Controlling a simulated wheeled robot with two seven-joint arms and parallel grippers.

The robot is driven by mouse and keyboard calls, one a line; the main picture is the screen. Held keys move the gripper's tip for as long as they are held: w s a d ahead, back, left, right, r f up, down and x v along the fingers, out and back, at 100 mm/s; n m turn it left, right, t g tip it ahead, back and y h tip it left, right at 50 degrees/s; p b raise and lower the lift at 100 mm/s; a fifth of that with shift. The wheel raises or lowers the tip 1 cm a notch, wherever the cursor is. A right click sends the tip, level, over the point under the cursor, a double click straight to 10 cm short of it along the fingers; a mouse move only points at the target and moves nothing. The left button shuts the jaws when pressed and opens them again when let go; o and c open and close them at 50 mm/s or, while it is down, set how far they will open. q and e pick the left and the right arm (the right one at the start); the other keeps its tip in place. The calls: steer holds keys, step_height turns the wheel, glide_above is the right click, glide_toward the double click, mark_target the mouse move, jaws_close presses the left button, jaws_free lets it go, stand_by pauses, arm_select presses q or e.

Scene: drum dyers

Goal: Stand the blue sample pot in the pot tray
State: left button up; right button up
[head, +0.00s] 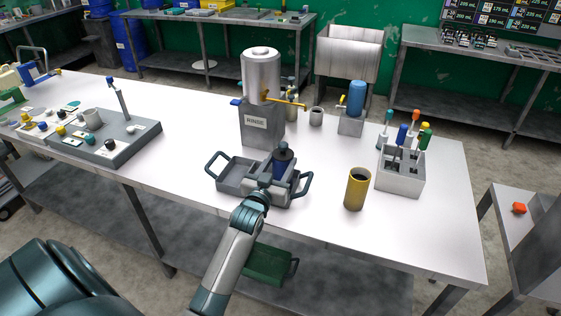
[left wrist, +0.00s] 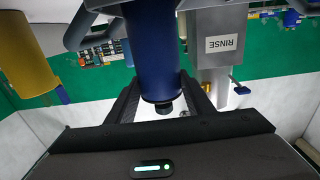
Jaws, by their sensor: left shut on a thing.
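The blue sample pot (head: 282,168) is upright, with a dark knob on top, at the right half of the grey pot tray (head: 232,186). My left gripper (head: 273,180) is shut on it from the near side. In the left wrist view, which is upside down, the blue pot (left wrist: 153,50) stands between the two dark fingers. The tray has a loop handle at each end, and its left compartment looks empty. The pot's foot is hidden, so I cannot tell whether it touches the tray floor. My right gripper is not in view.
The rinse stand (head: 262,120) with its steel tank is just behind the tray. A yellow cylinder (head: 357,189) and a grey tool holder (head: 400,177) stand to the right. A grey panel (head: 105,143) with a lever lies left. The table's front right is clear.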

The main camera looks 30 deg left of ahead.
arm_select(q)
steer(key=shift+f, duration=0.75)
stand_by(0.8)
steer(key=o, duration=1.7)
steer(key=shift+c, duration=0.2)
steer(key=shift+f, duration=0.1)
steer(key=shift+s, duration=0.15)
